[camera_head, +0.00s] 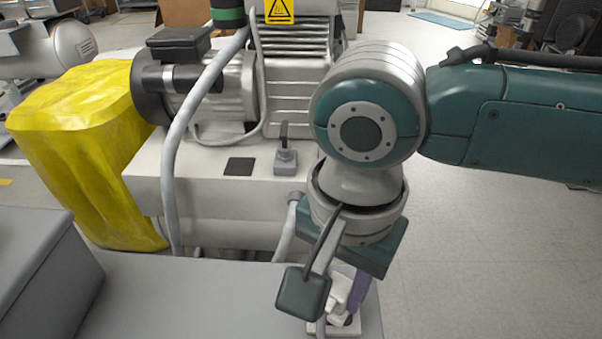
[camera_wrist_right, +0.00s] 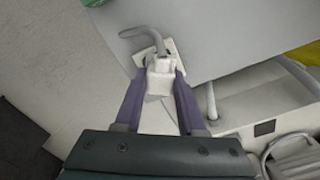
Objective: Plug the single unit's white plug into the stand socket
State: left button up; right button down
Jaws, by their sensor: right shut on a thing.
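My right gripper (camera_head: 345,296) points down over the near right corner of the grey stand top (camera_head: 190,290), partly hidden by my wrist. In the right wrist view, its purple fingers (camera_wrist_right: 160,84) are shut on the white plug (camera_wrist_right: 159,82). A light plate, seemingly the stand socket (camera_wrist_right: 172,47), lies right at the plug's far end, and a grey cable (camera_wrist_right: 145,36) curves from there. The plate also shows in the head view (camera_head: 318,328). I cannot tell whether the plug is seated in it or only touching. My left gripper is not in view.
A compressor with a silver motor (camera_head: 225,90) and pale housing (camera_head: 190,170) stands behind the stand. A grey hose (camera_head: 176,150) runs down its front. A yellow cover (camera_head: 75,130) is at left, a grey box (camera_head: 40,265) at near left. Open floor (camera_head: 480,240) lies right.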

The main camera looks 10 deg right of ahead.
jog(key=shift+c, duration=2.1)
grip_release()
jog(key=shift+o, duration=0.4)
jog(key=o, duration=0.3)
jog(key=shift+o, duration=0.2)
notch_tip(320, 180, up, 3)
jog(key=p, duration=0.4)
jog(key=shift+r, duration=0.1)
notch_tip(320, 180, up, 4)
jog(key=p, duration=0.5)
jog(key=shift+p, duration=0.3)
